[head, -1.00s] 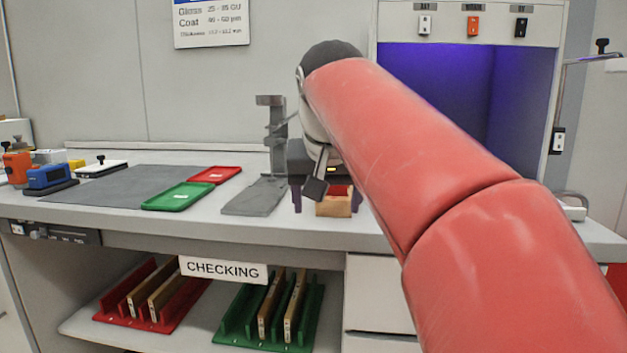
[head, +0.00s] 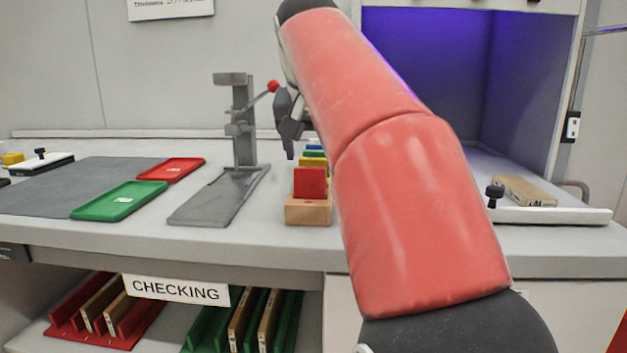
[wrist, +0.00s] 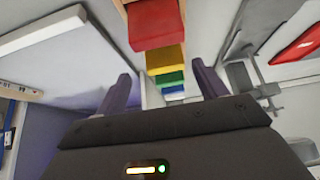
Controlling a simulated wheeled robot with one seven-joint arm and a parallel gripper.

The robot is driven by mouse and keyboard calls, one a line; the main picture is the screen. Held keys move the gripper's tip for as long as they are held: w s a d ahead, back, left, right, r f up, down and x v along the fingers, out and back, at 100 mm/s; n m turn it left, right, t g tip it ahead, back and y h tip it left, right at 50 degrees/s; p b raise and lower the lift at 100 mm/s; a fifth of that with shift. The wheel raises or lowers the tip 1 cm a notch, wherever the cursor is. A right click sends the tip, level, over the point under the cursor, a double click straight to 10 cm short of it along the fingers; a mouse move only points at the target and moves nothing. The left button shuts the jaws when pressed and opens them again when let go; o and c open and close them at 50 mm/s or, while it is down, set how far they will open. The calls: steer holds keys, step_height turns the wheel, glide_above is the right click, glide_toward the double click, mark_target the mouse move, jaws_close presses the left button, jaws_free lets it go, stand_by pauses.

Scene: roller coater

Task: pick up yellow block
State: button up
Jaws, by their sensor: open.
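The yellow block (wrist: 166,59) stands in a wooden holder, between a red block (wrist: 157,22) and a green block (wrist: 170,79) in the wrist view. A blue block (wrist: 174,90) is beyond the green one. In the head view the yellow block (head: 314,162) shows only in part, behind the red block (head: 310,183) in the wooden holder (head: 309,211). My gripper (wrist: 162,82) is open and empty, its purple fingers apart on either side of the row of blocks. In the head view my arm hides most of the gripper.
A grey stand with a red-knobbed lever (head: 240,130) is left of the holder. Green (head: 118,200) and red (head: 171,171) trays lie farther left. A purple-lit booth (head: 430,75) is at the right, with a wooden piece (head: 525,191) before it.

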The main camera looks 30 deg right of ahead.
mark_target(313, 158)
steer(key=x, duration=0.5)
steer(key=shift+w+a+f+b, duration=0.15)
steer(key=shift+w+a+b, duration=0.05)
steer(key=shift+w+b, duration=0.25)
steer(key=c, duration=1.1)
steer(key=shift+o, duration=0.2)
step_height(313, 158, up, 10)
steer(key=p, duration=0.3)
